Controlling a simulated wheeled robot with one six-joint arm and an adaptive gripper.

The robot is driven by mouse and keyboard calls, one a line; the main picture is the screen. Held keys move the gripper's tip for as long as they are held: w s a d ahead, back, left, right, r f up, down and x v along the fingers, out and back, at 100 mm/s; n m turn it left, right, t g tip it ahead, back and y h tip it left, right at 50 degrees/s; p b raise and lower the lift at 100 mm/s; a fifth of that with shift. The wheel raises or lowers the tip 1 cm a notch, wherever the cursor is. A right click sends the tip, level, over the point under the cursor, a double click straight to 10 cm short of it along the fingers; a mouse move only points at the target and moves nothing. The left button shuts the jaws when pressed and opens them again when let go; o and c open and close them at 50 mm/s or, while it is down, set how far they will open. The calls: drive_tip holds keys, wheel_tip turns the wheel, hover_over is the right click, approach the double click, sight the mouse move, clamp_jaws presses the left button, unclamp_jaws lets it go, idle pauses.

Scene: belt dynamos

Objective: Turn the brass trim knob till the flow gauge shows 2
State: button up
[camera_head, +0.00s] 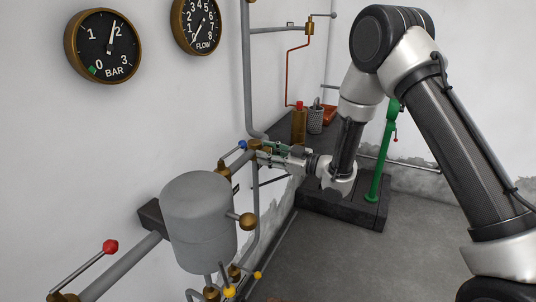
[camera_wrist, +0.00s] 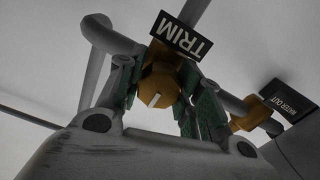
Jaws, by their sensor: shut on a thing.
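The brass trim knob (camera_wrist: 160,82) is in the middle of the wrist view, below a black TRIM plate (camera_wrist: 181,36). A pale index mark shows on its face. My gripper (camera_wrist: 159,92) has its green-padded fingers on both sides of the knob, shut on it. In the head view my gripper (camera_head: 260,151) reaches left to the pipe by the wall, and its fingers mostly hide the knob. The flow gauge (camera_head: 196,25) is at the top, its upper rim cut off. Its needle points to the lower left, near the low end; the exact reading is hard to make out.
A BAR gauge (camera_head: 103,45) hangs to the left, its needle close to 2. A grey tank (camera_head: 198,222) stands nearer, with a red-knobbed lever (camera_head: 110,246) and yellow handles (camera_head: 229,292) around it. A bottle (camera_head: 299,123) stands on the dark bench behind. A WATER OUT plate (camera_wrist: 287,101) is right of the knob.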

drive_tip(key=m, duration=0.3)
drive_tip(key=o, duration=1)
drive_tip(key=shift+o, duration=0.2)
drive_tip(key=v, duration=1.2)
